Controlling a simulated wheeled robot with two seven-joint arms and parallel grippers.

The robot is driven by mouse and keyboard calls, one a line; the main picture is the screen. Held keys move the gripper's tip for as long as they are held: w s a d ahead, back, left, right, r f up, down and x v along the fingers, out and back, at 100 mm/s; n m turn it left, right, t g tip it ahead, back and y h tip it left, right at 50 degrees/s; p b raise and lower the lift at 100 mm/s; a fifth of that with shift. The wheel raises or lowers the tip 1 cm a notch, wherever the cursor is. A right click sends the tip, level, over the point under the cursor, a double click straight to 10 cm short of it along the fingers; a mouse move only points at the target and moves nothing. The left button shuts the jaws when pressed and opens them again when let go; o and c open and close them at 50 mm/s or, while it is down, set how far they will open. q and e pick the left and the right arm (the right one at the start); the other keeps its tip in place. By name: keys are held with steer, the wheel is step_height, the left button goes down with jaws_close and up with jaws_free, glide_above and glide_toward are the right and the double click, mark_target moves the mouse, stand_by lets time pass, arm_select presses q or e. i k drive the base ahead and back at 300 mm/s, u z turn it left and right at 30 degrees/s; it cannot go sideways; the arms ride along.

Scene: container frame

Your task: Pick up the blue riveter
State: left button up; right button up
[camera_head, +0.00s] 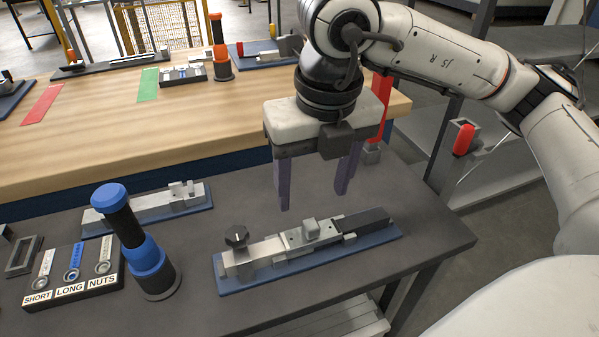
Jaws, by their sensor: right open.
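The blue riveter (149,262) stands upright on the dark grey table, left of centre, with a blue cap, a black grip and a blue collar above a dark round base. My right gripper (313,198) hangs above the table to the right of the riveter, behind the metal fixture. Its two purple-grey fingers point down, apart, with nothing between them. It is clear of the riveter. My left gripper is not in the frame.
A metal fixture on a blue base (310,248) lies in front of my right gripper. A second fixture (150,207) lies behind the riveter. A black tray labelled SHORT, LONG, NUTS (72,293) sits left of it. A wooden table (120,140) stands behind, with an orange-and-black tool (219,50).

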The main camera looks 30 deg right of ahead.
mark_target(145, 257)
steer(key=k, duration=1)
